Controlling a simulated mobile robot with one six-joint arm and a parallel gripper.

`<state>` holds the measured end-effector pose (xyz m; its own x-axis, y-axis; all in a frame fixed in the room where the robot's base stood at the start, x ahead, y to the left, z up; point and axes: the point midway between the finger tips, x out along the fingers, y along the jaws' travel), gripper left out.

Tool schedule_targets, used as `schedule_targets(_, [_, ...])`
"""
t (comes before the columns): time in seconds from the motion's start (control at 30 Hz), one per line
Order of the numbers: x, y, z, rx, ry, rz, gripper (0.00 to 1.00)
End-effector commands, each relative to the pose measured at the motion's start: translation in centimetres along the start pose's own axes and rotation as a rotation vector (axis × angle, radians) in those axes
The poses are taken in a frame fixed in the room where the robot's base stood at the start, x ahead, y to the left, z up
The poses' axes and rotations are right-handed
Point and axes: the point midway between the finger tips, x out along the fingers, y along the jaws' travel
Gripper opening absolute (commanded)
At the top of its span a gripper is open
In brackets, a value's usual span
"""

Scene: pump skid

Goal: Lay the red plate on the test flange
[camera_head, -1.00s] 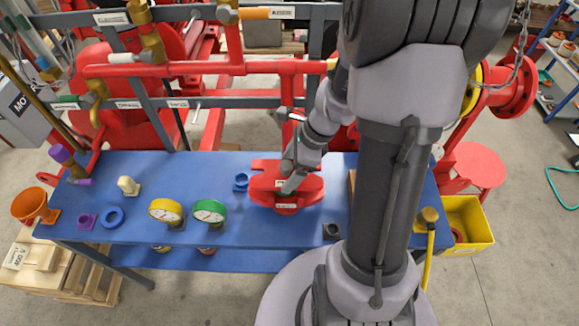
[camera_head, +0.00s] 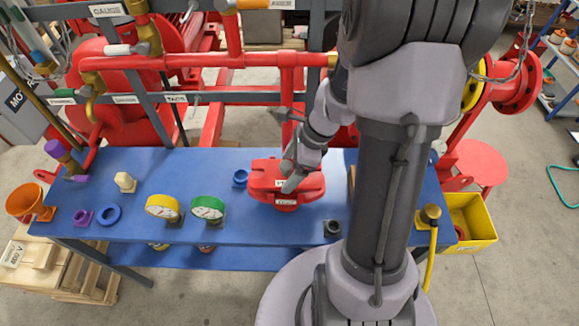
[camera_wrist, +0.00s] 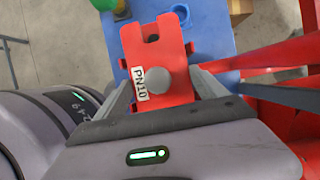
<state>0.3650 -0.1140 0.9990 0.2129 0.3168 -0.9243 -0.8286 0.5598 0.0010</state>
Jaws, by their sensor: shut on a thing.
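The red plate (camera_wrist: 160,50) has a notch at its far edge, a grey round knob and a white PN10 label. My gripper (camera_wrist: 160,88) is shut on it, with a finger on either side in the wrist view. In the head view the plate (camera_head: 262,168) is over the red test flange (camera_head: 286,207), which stands on the blue bench with a white label at its front. My gripper (camera_head: 288,180) is above the flange there. The plate hides most of the flange's top. I cannot tell whether plate and flange touch.
Red pipework (camera_head: 200,62) runs behind the bench. A yellow bin (camera_head: 470,220) is at right.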

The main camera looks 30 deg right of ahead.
Motion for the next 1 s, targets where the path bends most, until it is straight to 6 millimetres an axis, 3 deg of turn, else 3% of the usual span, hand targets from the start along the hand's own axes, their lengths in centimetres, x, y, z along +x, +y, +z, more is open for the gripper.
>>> schedule_targets(0.87, [1.2,0.0,-0.5,0.0,0.0,-0.001,0.09])
schedule_targets(0.9, [1.2,0.0,-0.5,0.0,0.0,-0.001,0.87])
schedule_targets(0.97, [1.2,0.0,-0.5,0.0,0.0,-0.001,0.99])
schedule_targets(1.0, [1.3,0.0,-0.5,0.0,0.0,-0.001,1.0])
